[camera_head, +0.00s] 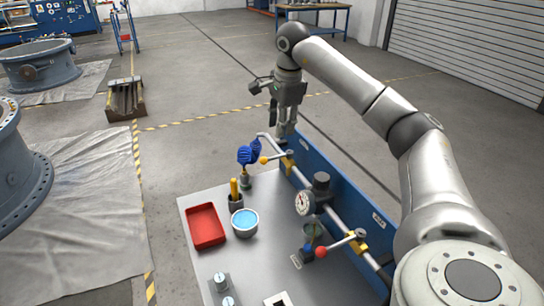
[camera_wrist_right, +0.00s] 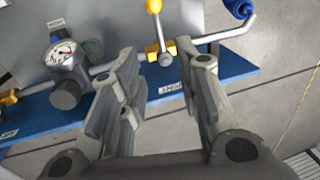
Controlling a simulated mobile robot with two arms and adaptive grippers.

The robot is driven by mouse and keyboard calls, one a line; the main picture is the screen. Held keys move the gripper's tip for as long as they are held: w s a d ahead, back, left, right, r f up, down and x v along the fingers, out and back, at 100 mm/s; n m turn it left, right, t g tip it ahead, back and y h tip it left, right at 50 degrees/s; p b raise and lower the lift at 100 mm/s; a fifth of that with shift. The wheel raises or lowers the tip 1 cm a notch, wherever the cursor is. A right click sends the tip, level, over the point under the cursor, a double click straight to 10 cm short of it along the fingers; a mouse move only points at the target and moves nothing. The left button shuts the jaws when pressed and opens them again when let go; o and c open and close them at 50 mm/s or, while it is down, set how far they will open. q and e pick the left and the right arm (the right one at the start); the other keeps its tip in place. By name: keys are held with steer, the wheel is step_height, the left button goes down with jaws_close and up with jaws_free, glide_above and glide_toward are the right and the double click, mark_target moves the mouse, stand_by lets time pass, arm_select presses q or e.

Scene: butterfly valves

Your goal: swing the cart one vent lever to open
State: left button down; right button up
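A lever with a yellow ball knob (camera_head: 263,160) sits on a yellow valve body (camera_head: 288,161) near the far end of the cart's pipe. Its handle stands crosswise to the pipe. In the right wrist view the same knob (camera_wrist_right: 154,5) and handle show at the top. A second lever with a red knob (camera_head: 320,253) is nearer. The labels are too small to read surely. My right gripper (camera_head: 285,133) points down near the pipe's far end; in its wrist view its fingers (camera_wrist_right: 163,75) are open and empty, apart from the lever. My left gripper is not in view.
The cart top (camera_head: 253,278) carries a red tray (camera_head: 205,226), a blue-filled bowl (camera_head: 244,220) and a yellow-handled tool in a cup (camera_head: 235,192). A gauge (camera_head: 304,203) and a blue side panel (camera_head: 345,190) flank the pipe.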

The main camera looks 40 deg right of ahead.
mark_target(277, 157)
step_height(277, 157, down, 11)
steer(key=w+p, duration=0.2)
steer(key=shift+d+r, duration=0.2)
steer(key=shift+d, duration=0.1)
jaws_close()
